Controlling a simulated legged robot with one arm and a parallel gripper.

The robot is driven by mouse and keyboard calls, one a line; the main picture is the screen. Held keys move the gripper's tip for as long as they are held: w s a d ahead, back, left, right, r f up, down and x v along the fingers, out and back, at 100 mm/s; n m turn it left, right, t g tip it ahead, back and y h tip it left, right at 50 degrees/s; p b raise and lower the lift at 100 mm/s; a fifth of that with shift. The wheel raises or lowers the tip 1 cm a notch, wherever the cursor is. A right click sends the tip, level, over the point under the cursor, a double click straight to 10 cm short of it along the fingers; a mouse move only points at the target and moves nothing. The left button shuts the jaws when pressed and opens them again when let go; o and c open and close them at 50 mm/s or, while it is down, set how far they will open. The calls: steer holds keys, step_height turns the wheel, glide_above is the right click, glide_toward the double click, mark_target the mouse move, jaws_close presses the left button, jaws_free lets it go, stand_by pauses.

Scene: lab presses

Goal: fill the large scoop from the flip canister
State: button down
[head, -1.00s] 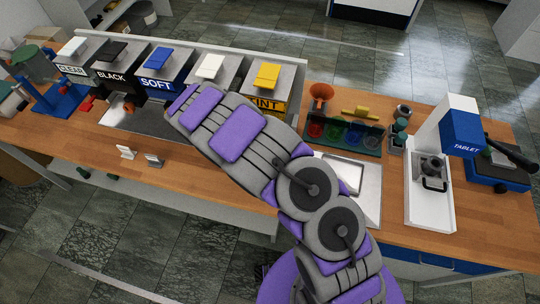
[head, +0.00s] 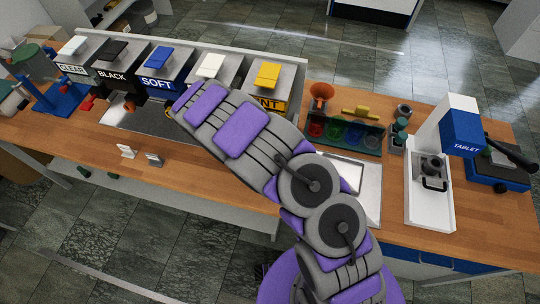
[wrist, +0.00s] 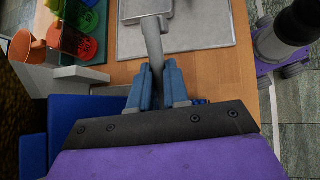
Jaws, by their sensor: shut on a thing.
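In the wrist view my gripper (wrist: 156,82) has its blue fingers shut on the grey handle of a scoop (wrist: 153,38). The scoop's wider grey part shows at the top edge and is cut off, so I cannot see whether it holds anything. In the head view my arm hides the gripper and scoop. A row of canisters stands along the back left: CLEAR (head: 72,67), BLACK (head: 112,74), SOFT (head: 157,83), one with a white lid (head: 208,66) and one ending in NT (head: 268,103). I cannot tell which is the flip canister.
A rack (head: 345,135) of coloured cups and an orange funnel (head: 320,93) stand right of the canisters. A flat metal tray (head: 367,180) lies in front. A TABLET press (head: 440,150) stands farther right. Two small white cards (head: 127,152) are near the front edge.

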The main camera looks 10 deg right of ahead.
steer(key=shift+s, duration=0.1)
steer(key=shift+s+a, duration=0.3)
steer(key=shift+s, duration=0.4)
steer(key=shift+w+d, duration=0.15)
steer(key=shift+w, duration=0.25)
steer(key=shift+r+p, duration=0.15)
steer(key=shift+p, duration=0.2)
steer(key=shift+r+p, duration=0.95)
steer(key=shift+r, duration=0.7)
step_height(320, 180, up, 3)
steer(key=t+y+p, duration=0.1)
steer(key=y+p, duration=0.3)
steer(key=shift+m, duration=0.3)
